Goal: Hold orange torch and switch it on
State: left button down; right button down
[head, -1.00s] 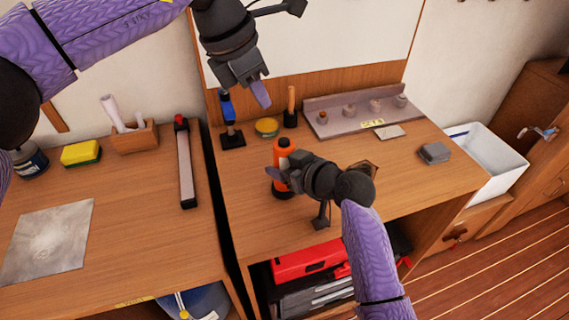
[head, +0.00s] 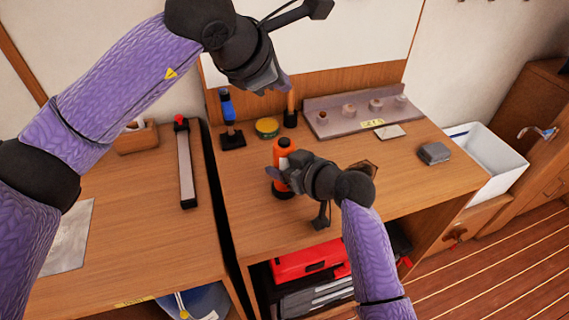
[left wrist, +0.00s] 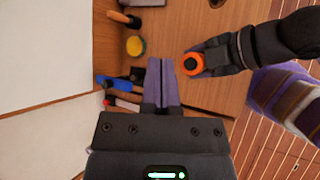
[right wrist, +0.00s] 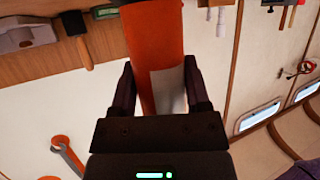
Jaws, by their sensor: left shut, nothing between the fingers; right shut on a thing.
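The orange torch (head: 285,150) stands upright on the right-hand wooden bench, with a dark base. My right gripper (head: 274,175) is shut on its body from the right; in the right wrist view the torch (right wrist: 153,45) fills the space between the two fingers (right wrist: 160,90), with a pale label on it. In the left wrist view I see the top of the torch (left wrist: 192,64) as an orange ring with a dark centre. My left gripper (head: 286,84) is shut and empty, above and behind the torch; its fingers also show in the left wrist view (left wrist: 161,62).
Behind the torch stand a blue-handled tool (head: 228,108), a yellow-topped tin (head: 267,127) and a wooden-handled tool (head: 291,108). A grey rack (head: 350,117) lies at the back right, beside a white bin (head: 490,160). The bench front is clear.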

aim_at(280, 142)
pick_arm(q)
notch_tip(280, 142, down, 8)
jog(key=shift+f, duration=0.25)
dwell(2.0)
jog(key=shift+f, duration=0.4)
jog(key=shift+a+f, duration=0.1)
jog(key=shift+f, duration=0.25)
dwell(0.4)
jog(key=shift+r, duration=0.8)
